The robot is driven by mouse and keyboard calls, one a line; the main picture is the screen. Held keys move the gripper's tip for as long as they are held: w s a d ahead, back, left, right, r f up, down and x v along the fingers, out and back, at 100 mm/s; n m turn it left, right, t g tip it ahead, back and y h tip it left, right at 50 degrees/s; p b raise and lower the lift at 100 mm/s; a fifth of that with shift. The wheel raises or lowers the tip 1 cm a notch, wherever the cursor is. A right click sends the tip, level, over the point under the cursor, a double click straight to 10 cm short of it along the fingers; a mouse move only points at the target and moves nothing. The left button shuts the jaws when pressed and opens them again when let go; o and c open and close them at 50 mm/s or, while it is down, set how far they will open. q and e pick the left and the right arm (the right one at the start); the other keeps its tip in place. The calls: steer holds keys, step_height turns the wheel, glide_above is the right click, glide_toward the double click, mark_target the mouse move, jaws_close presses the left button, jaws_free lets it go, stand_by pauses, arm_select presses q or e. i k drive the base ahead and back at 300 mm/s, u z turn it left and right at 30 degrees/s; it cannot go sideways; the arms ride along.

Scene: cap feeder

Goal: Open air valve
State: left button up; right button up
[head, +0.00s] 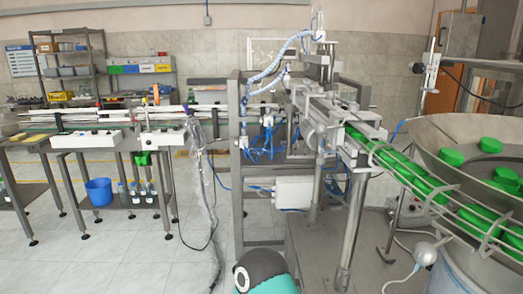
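The capping machine (310,120) stands in the middle of the head view on a grey metal frame (237,190). Blue air tubes (262,148) are bunched on its left side, and a coiled pale blue hose (272,72) arches above them. The air valve is too small to single out among these fittings, so I cannot tell its handle position. Neither of my grippers is in view.
A chute with green caps (415,178) runs right to a round metal feeder bowl (460,150). A conveyor (150,115) extends left, with white control boxes (160,138) and a blue bucket (99,191) below. Tiled floor is open at lower left.

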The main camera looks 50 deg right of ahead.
mark_target(320, 161)
steer(key=z, duration=0.3)
steer(key=i, duration=1.55)
steer(key=z, duration=0.95)
steer(key=i, duration=0.4)
steer(key=z, duration=0.25)
steer(key=k, duration=0.95)
steer(key=z, duration=0.15)
steer(key=i, duration=0.95)
steer(key=u, duration=0.05)
